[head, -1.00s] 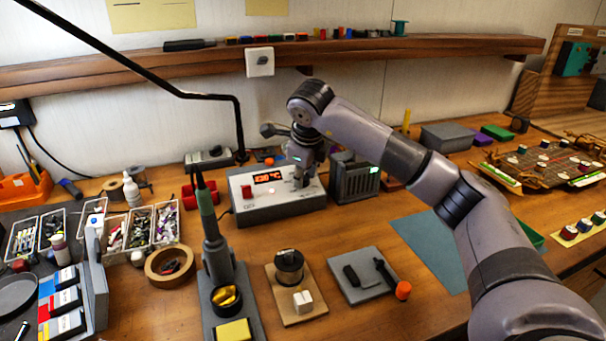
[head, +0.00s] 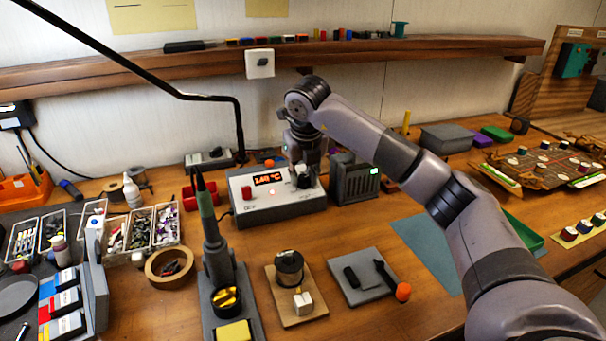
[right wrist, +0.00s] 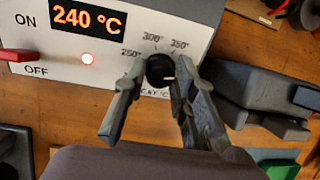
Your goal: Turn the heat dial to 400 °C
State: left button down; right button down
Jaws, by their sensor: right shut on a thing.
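The grey soldering station (head: 275,208) stands on the bench with a black heat dial (right wrist: 160,70) at the right of its front panel. In the right wrist view its orange display (right wrist: 88,18) reads 240 °C. Labels 250°, 300° and 350° show around the dial; any mark further round is hidden by a finger. A pale pointer line on the dial points to the right in that view. My right gripper (right wrist: 162,74) is shut on the dial, one finger at each side. In the head view the right gripper (head: 302,172) reaches down onto the station. My left gripper is not in view.
A dark grey box (head: 354,182) stands close at the station's right. The soldering iron stand (head: 218,262) is in front.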

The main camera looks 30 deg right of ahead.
dwell(0.4)
jog(key=c, duration=1.3)
grip_release()
jog(key=shift+r, duration=0.1)
jog(key=v, duration=1.1)
jog(key=shift+r, duration=0.4)
jog(key=shift+s, duration=0.1)
